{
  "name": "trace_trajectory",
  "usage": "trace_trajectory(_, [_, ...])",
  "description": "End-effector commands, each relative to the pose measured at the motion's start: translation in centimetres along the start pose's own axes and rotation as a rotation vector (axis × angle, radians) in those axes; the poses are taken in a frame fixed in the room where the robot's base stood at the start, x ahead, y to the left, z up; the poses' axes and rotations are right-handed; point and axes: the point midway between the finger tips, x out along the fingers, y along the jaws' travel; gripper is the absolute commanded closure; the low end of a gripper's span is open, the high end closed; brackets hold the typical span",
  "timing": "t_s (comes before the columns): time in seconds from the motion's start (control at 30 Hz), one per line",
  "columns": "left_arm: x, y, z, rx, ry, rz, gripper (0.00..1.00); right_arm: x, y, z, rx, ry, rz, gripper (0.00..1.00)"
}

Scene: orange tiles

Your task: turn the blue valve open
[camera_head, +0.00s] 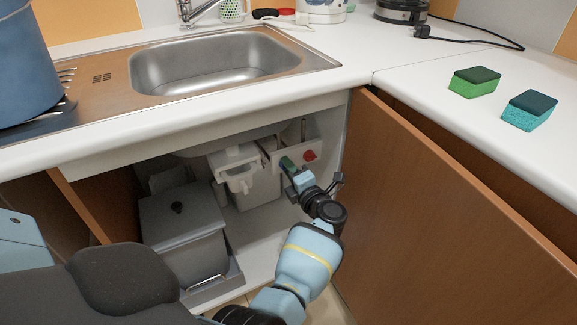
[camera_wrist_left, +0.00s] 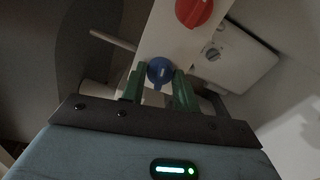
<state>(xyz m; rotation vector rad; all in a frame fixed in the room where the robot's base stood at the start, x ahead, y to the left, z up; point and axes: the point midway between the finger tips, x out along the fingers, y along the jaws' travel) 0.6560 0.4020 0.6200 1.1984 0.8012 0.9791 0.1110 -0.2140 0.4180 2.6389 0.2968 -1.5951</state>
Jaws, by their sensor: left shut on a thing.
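The blue valve (camera_wrist_left: 160,71) is a small round knob on a white panel inside the cupboard under the sink. My left gripper (camera_wrist_left: 160,85) is shut on it, with a green finger on either side of the knob in the left wrist view. In the head view my left gripper (camera_head: 288,164) reaches into the cupboard to the panel (camera_head: 297,139), and its fingers hide the blue valve. A red valve (camera_head: 309,155) sits beside it on the same panel; it also shows in the left wrist view (camera_wrist_left: 194,10). My right gripper is not in view.
The open cupboard door (camera_head: 430,220) stands close to the right of my left arm. A grey bin (camera_head: 182,235) and a white container (camera_head: 255,185) stand inside the cupboard. The sink (camera_head: 215,65) and counter are above. Two sponges (camera_head: 475,82) (camera_head: 530,110) lie on the right counter.

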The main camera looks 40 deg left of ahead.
Motion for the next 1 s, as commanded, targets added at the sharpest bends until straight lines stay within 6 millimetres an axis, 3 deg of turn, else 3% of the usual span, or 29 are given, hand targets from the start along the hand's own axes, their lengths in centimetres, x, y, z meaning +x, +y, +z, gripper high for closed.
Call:
trace_trajectory(0.4, [0.1, 0.1, 0.0, 0.189, 0.001, 0.002, 0.93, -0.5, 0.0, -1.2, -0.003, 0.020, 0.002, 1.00])
trace_trajectory(0.97, [0.1, 0.1, 0.0, 0.217, 0.001, 0.002, 0.93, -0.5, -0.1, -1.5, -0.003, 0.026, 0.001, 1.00])
trace_trajectory(1.0, [0.1, 0.1, 0.0, 0.217, 0.001, 0.002, 0.66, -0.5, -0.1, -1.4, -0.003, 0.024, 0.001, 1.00])
